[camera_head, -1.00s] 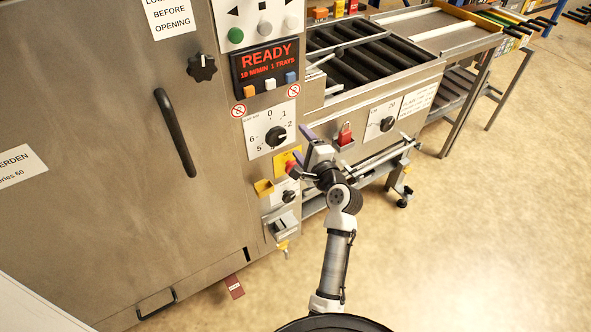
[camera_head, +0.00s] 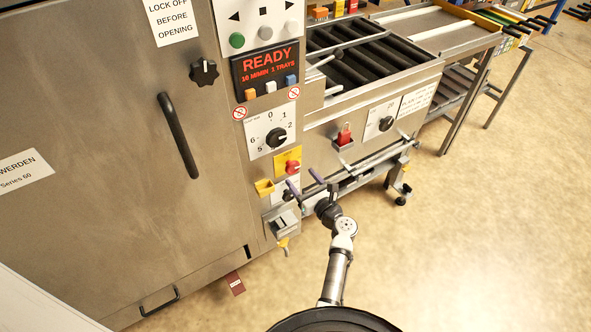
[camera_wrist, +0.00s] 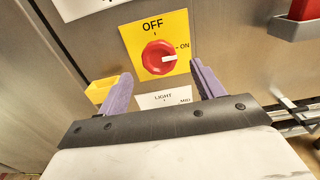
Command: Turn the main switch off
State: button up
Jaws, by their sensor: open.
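The main switch is a red rotary knob (camera_wrist: 158,58) on a yellow plate (camera_wrist: 132,32) marked OFF at the top and ON at the right. In the wrist view its white pointer is turned toward ON. The red knob also shows in the head view (camera_head: 292,167), on the machine's front corner panel. My gripper (camera_head: 304,182) is open and empty, with purple fingers. In the wrist view the gripper (camera_wrist: 158,80) faces the panel, its fingers below and to either side of the knob, apart from it.
A white LIGHT label (camera_wrist: 164,98) sits just below the yellow plate. A yellow holder (camera_head: 264,187) juts out left of the switch. A red padlock (camera_head: 344,136) sits in a grey holder to the right. The floor at right is clear.

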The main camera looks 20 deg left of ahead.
aim_at(294, 170)
jog(key=shift+x, duration=2.25)
jog(key=c, duration=1)
jog(key=shift+o, duration=0.2)
